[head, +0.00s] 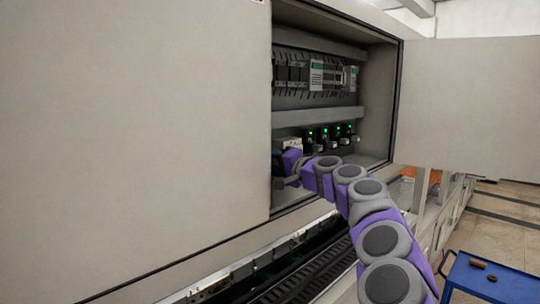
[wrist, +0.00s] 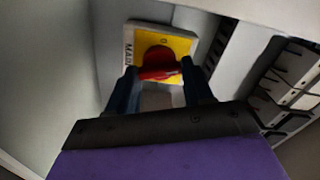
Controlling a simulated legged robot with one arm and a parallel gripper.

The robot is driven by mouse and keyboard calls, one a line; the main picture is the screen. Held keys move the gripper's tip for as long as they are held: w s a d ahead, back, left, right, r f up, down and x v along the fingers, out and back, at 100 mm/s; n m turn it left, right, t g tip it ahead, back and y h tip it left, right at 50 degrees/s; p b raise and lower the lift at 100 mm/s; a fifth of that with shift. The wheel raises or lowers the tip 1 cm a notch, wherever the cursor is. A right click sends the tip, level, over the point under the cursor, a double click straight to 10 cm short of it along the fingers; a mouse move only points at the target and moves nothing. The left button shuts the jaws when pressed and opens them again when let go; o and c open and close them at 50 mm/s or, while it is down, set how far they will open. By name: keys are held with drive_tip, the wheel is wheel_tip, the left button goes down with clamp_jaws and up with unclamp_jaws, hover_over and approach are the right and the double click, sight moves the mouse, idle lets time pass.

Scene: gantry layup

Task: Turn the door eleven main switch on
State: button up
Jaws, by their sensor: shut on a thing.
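My gripper (wrist: 160,78) is shut on the red handle, one dark finger at each side. The handle lies roughly crosswise, slightly tilted, in this view. A "0" mark shows above it; other marks are hidden. In the head view my gripper (head: 284,170) reaches into the open cabinet at its lower left, and the switch handle is hidden there.
The open cabinet (head: 380,100) holds rows of modules (head: 318,74) and several units with green lights (head: 325,133). Its door (head: 465,95) stands open at right. The wide closed panel (head: 135,120) borders it at left. A blue cart (head: 490,280) stands at lower right.

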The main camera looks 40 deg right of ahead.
drive_tip(key=shift+d+f+m+p, duration=0.1)
drive_tip(key=shift+m+p, duration=1)
drive_tip(key=shift+m, duration=0.9)
drive_tip(key=shift+f, duration=0.1)
drive_tip(key=o, duration=1)
drive_tip(key=shift+s+d, duration=0.1)
drive_tip(key=shift+d, duration=0.1)
drive_tip(key=shift+o, duration=0.2)
drive_tip(key=shift+d, duration=0.15)
drive_tip(key=s+d+b, duration=0.1)
drive_tip(key=s+b, duration=0.3)
drive_tip(key=s, duration=1.3)
drive_tip(key=shift+d, duration=0.2)
